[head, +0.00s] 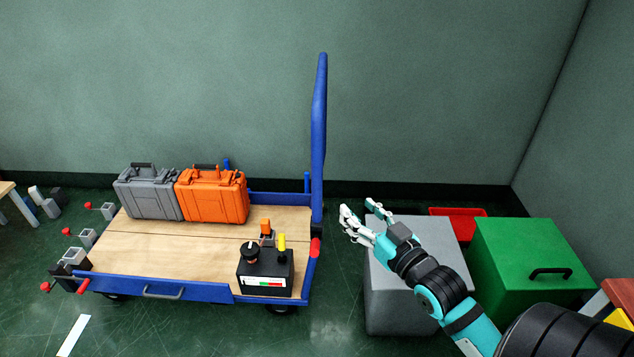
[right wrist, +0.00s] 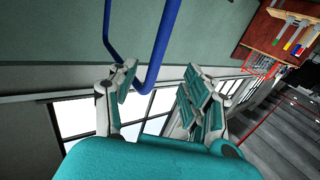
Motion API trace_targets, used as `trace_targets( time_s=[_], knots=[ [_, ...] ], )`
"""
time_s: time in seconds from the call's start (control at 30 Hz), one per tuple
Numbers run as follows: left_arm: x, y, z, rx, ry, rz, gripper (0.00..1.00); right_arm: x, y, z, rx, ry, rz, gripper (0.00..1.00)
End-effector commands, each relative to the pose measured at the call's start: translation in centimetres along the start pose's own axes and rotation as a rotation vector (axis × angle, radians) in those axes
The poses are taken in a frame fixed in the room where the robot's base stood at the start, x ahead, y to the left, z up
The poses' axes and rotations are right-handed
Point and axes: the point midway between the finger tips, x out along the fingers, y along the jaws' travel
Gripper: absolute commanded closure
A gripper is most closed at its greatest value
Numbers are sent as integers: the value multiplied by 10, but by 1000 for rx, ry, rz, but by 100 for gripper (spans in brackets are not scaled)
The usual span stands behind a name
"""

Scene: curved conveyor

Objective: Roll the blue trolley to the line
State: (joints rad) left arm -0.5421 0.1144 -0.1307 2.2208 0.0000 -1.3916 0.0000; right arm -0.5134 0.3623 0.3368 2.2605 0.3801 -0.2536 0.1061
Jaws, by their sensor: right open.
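The blue trolley (head: 190,290) stands on the green floor with a bare wooden deck and a tall blue push handle (head: 319,130) at its right end. My right gripper (head: 357,209) is open and empty, just right of the handle's lower part and apart from it. In the right wrist view, the blue handle tube (right wrist: 166,35) bends beyond and between the open fingers (right wrist: 160,82); no contact shows. A short white strip (head: 74,336) lies on the floor at the trolley's front left; I cannot tell if it is the line. My left gripper is not in view.
A grey case (head: 148,197), an orange case (head: 212,197) and a black control box (head: 265,275) stand on the deck. A grey box (head: 395,300), a green box (head: 525,250) and a red bin (head: 458,212) crowd the right. A wall runs behind.

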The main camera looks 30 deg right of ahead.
Motion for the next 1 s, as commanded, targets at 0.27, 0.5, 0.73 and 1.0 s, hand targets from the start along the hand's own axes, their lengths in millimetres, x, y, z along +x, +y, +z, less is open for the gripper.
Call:
trace_targets(
  time_s=[0.27, 0.5, 0.73, 1.0],
  knots=[
    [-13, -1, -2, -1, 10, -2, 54, 32, -2, -8, -1, 18, -5, 50],
    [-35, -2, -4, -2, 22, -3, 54, 85, -2, -7, -1, 17, -4, 50],
    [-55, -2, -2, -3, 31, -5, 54, 133, -2, -6, 0, 14, -4, 50],
    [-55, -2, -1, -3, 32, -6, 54, 167, -2, -7, -1, 11, -4, 50]
  ],
)
